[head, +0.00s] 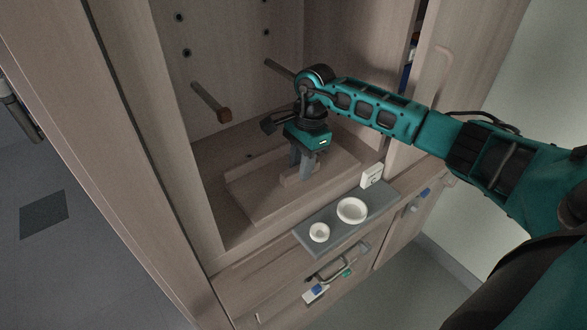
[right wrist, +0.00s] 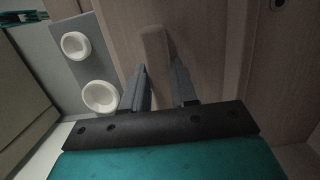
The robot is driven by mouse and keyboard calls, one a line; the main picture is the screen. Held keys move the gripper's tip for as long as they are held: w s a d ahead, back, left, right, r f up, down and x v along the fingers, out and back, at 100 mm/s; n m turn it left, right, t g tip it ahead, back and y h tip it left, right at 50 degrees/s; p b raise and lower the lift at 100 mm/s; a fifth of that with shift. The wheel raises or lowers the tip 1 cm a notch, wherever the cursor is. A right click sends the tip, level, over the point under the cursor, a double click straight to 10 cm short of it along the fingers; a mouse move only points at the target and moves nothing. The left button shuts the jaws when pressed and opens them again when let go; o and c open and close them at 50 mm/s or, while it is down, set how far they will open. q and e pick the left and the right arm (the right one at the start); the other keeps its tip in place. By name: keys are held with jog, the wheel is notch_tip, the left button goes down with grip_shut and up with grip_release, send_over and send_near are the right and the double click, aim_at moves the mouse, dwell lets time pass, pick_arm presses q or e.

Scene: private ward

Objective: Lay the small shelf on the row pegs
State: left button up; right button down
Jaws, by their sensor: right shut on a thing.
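The small shelf (head: 255,203), a flat wooden board with a raised block on top, lies low in the open cabinet, at its floor. My right gripper (head: 301,172) points down at it, shut on the raised block. In the right wrist view the block (right wrist: 155,52) shows between the two fingers of the gripper (right wrist: 162,82). Two wooden pegs stick out above: the left peg (head: 211,103) and the right peg (head: 279,68), whose end lies close to my wrist. Whether the board touches the floor is hard to tell. My left gripper is not in view.
A grey tray (head: 305,241) in front of the shelf holds two white dishes (head: 352,210) and a small white box (head: 372,175). The cabinet's left side panel (head: 180,150) and right side stand close around the arm. Peg holes dot the back panel. Drawers (head: 270,290) lie below.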

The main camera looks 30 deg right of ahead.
jog(key=shift+r, duration=0.2)
dwell(0.3)
jog(key=shift+r+p, duration=1.95)
jog(key=shift+r, duration=0.95)
jog(key=shift+s+d, duration=0.1)
jog(key=shift+s, duration=1.45)
notch_tip(320, 180, up, 14)
